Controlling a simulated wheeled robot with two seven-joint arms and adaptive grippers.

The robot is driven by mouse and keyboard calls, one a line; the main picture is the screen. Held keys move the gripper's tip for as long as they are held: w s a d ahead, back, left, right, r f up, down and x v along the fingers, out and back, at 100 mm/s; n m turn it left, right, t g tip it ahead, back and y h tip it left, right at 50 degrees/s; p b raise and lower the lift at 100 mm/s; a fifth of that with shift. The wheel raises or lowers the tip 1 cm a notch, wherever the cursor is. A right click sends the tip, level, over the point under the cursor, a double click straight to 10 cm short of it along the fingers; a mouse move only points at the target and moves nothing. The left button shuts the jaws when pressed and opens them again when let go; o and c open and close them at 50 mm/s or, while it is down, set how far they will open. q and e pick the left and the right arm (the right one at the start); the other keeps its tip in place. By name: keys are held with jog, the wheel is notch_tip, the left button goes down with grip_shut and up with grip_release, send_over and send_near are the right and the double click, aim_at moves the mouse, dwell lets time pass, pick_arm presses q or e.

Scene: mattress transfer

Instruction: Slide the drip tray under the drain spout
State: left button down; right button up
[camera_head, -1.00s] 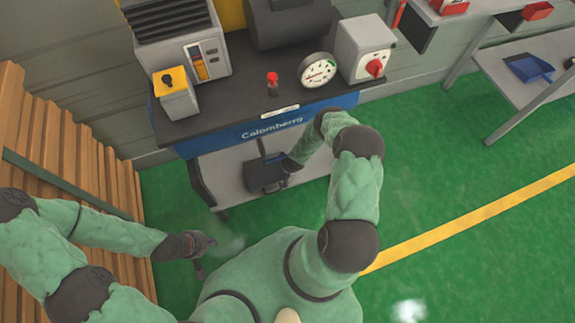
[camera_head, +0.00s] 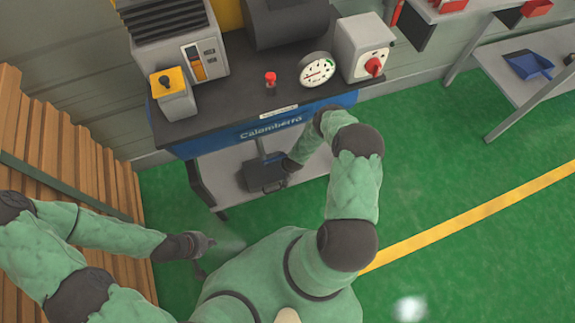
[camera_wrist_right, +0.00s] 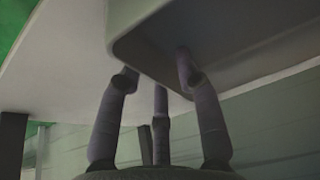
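The drip tray (camera_head: 262,181) is a dark shallow tray on the low grey shelf under the blue-fronted bench, partly hidden by my right arm. A vertical piece that looks like the drain spout (camera_head: 261,147) shows just above its back part. My right gripper (camera_head: 289,164) is at the tray's right side. In the right wrist view the fingers (camera_wrist_right: 157,78) stand apart against a grey, rimmed surface (camera_wrist_right: 225,45), apparently the tray; whether they grip it is unclear. My left gripper (camera_head: 206,256) is open and empty over the green floor, left of my body.
The bench top (camera_head: 235,104) above holds a gauge (camera_head: 317,70), a switch box (camera_head: 364,48) and a red knob (camera_head: 270,79). A bench leg (camera_head: 204,188) stands left of the tray. Wooden slats (camera_head: 75,150) bound the left. Green floor is open at right.

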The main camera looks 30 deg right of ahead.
jog(key=v, duration=0.6)
jog(key=shift+w+r, duration=0.1)
jog(key=shift+w, duration=0.3)
pick_arm(q)
jog(key=shift+s+a+r, duration=0.1)
pick_arm(e)
jog(key=shift+s+d+r, duration=0.1)
jog(key=shift+s+r, duration=0.05)
jog(key=shift+r, duration=0.35)
jog(key=shift+s+d+r, duration=0.1)
jog(key=shift+s+r, duration=0.05)
jog(key=shift+r, duration=0.3)
jog(key=shift+a, duration=0.15)
jog(key=shift+s+f, duration=0.1)
jog(key=shift+s, duration=0.05)
